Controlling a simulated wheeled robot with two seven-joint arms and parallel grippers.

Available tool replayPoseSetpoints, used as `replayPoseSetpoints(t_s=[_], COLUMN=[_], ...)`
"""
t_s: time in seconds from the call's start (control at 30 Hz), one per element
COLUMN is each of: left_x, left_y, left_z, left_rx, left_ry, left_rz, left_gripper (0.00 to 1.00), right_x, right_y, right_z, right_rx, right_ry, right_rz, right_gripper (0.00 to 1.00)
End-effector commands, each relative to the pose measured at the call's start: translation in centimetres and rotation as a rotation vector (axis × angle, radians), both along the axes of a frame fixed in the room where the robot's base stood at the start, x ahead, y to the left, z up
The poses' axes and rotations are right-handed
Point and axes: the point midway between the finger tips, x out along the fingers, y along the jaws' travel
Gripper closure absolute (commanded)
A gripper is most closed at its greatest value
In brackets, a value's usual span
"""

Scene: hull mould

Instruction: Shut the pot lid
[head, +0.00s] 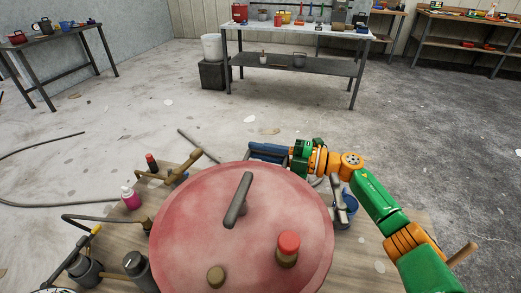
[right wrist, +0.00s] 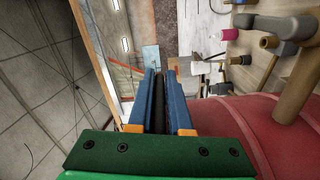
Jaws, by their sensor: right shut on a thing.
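The large round red pot lid (head: 190,225) fills the lower middle of the head view. It carries a grey bar (head: 238,200) and a red-capped brass fitting (head: 288,250). The pot body is hidden under it, and I cannot tell whether the lid is seated or tilted up. My right gripper (head: 265,151) reaches in from the right to the lid's far edge. In the right wrist view its blue fingers are shut on a dark bar (right wrist: 173,100), with the red lid (right wrist: 270,130) close on the right. Whether the bar joins the lid is unclear. My left gripper is not in view.
The wooden table (head: 390,225) holds a pink bottle (head: 130,197), a dark red-capped bottle (head: 152,162), grey containers (head: 137,265) and a blue cup (head: 350,203) around the lid. A grey clamp (head: 340,200) stands at its right edge. Workbenches (head: 295,65) stand far back beyond open floor.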

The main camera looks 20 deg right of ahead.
Motion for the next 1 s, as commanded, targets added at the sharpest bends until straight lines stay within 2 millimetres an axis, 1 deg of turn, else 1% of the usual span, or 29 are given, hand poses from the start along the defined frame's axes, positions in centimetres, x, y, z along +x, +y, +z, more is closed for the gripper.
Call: replayPoseSetpoints(t_s=[0.03,0.13,0.17,0.2,0.23,0.5,0.57,0.7,0.8,0.9,1.0], left_x=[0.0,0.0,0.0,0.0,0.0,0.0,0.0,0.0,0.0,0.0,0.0], left_y=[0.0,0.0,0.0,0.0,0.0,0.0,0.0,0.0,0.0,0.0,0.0], left_z=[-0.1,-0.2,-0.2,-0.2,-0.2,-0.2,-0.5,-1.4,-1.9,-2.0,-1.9], left_rx=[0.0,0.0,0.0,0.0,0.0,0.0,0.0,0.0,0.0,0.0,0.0], left_ry=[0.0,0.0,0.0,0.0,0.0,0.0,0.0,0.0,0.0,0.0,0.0], left_rz=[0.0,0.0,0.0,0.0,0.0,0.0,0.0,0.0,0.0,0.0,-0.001], left_gripper=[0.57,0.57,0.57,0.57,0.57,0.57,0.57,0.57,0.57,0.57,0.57], right_x=[-0.3,-0.3,-0.3,-0.3,-0.3,-0.3,-0.7,-2.5,-3.5,-4.1,-4.2], right_y=[0.3,0.3,0.3,0.3,0.3,0.0,-0.7,-3.3,-4.7,-5.5,-5.6], right_z=[-0.9,-1.0,-1.0,-1.0,-1.0,-0.7,-0.9,-1.2,-1.2,-0.9,-0.8], right_rx=[-0.009,-0.01,-0.01,-0.01,-0.01,-0.008,-0.01,-0.012,-0.011,-0.01,-0.009], right_ry=[0.014,0.016,0.017,0.016,0.015,0.009,0.01,0.012,0.014,0.013,0.012], right_rz=[0.01,0.012,0.012,0.012,0.012,0.006,0.006,0.006,0.007,0.009,0.01], right_gripper=[1.0,1.0,0.75,0.64,0.56,0.55,0.55,0.55,0.55,0.55,0.55])
